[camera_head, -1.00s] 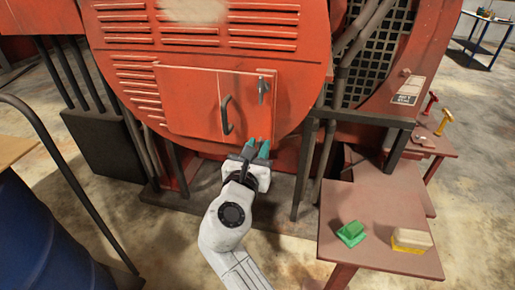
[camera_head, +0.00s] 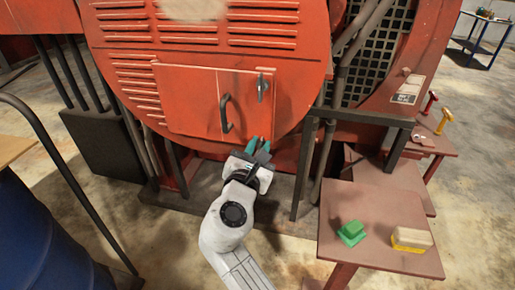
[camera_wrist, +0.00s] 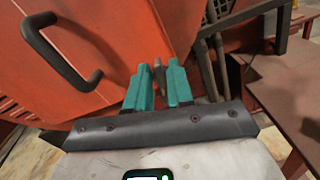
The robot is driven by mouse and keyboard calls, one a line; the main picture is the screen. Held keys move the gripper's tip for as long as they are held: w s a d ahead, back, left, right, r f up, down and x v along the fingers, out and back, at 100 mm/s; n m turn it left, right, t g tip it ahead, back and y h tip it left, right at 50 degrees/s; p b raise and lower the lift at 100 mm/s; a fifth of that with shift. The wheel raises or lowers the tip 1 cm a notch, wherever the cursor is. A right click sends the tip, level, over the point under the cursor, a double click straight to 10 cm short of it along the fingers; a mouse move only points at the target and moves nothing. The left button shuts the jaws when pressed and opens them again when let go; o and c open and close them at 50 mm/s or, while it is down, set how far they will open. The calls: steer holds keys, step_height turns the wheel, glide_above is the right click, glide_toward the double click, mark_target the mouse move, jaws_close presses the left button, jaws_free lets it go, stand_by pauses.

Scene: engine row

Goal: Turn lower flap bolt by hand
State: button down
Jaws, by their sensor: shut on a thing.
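The lower flap bolt (camera_wrist: 160,74) shows as a small grey-brown handle between the two teal fingers in the wrist view. My gripper (camera_wrist: 159,76) is shut on it near the bottom edge of the red flap. In the head view my gripper (camera_head: 258,145) is at the flap's lower right, with white body and teal fingers, and it hides most of the bolt. The red flap (camera_head: 190,105) looks closed. An upper bolt (camera_head: 262,86) hangs at its right, and a dark handle (camera_head: 226,114) stands to the left of that bolt.
A reddish-brown table (camera_head: 375,212) at right bears a green block (camera_head: 350,232) and a yellow-based brush-like block (camera_head: 411,239). A dark frame post (camera_head: 301,170) stands close to my gripper's right. A blue drum (camera_head: 45,235) and a dark rail (camera_head: 70,180) are at left.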

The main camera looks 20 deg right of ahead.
steer(key=m, duration=0.1)
steer(key=m+b, duration=0.1)
steer(key=m, duration=0.1)
steer(key=shift+s+d+f+m, duration=0.15)
steer(key=shift+d+f+m, duration=0.1)
steer(key=shift+m, duration=0.15)
steer(key=shift+w+a+f+m+b, duration=0.1)
steer(key=shift+f+m+b, duration=0.4)
steer(key=shift+m+b, duration=3.95)
steer(key=shift+w+a+f+m+b, duration=0.15)
steer(key=shift+f+m+b, duration=0.35)
steer(key=shift+m+b, duration=4)
steer(key=shift+a+f+m+b, duration=0.1)
steer(key=shift+f+m+b, duration=0.4)
steer(key=shift+m+b, duration=3.95)
steer(key=m+p, duration=0.2)
steer(key=shift+m, duration=0.4)
